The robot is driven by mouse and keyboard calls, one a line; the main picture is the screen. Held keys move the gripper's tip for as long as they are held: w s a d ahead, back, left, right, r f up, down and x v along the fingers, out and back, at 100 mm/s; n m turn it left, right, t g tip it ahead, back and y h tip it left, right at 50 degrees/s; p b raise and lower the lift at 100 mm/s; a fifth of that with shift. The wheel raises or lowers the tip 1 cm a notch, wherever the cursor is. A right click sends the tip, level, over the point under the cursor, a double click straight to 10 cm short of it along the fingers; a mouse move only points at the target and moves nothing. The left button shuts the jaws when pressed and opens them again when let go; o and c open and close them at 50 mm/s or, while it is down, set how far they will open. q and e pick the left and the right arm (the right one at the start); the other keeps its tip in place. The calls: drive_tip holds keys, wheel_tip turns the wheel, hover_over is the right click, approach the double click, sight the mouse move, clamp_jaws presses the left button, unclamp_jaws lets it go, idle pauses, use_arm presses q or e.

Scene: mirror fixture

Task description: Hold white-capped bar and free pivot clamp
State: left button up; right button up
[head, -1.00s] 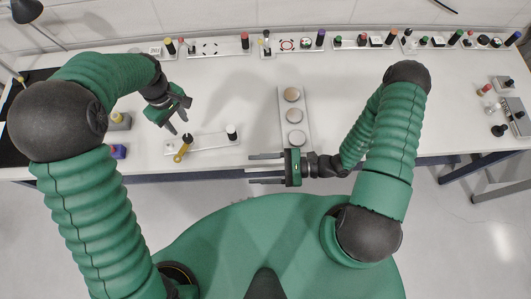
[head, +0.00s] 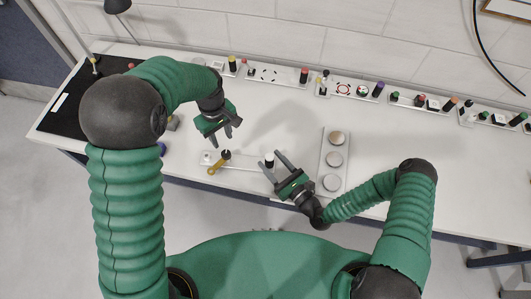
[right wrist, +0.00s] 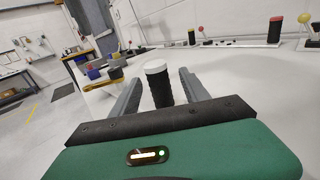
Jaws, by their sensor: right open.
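The white-capped bar (head: 269,160) is a short black upright post with a white top, on the right end of a white base plate (head: 240,163). In the right wrist view the bar (right wrist: 158,82) stands between the two fingers. My right gripper (head: 273,167) is open around the bar's place, its fingers apart on either side. The pivot clamp (head: 219,163), a yellow lever with a black knob, lies at the plate's left part; it also shows in the right wrist view (right wrist: 102,83). My left gripper (head: 226,133) is open and empty, just above and behind the clamp.
Strips of coloured knobs and buttons (head: 350,90) line the back edge. A black mat (head: 85,105) and a lamp (head: 117,7) are at the left.

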drive_tip(key=x, duration=0.4)
drive_tip(key=shift+w+a, duration=0.15)
drive_tip(key=shift+w, duration=0.05)
drive_tip(key=shift+c, duration=0.4)
clamp_jaws()
idle(1.5)
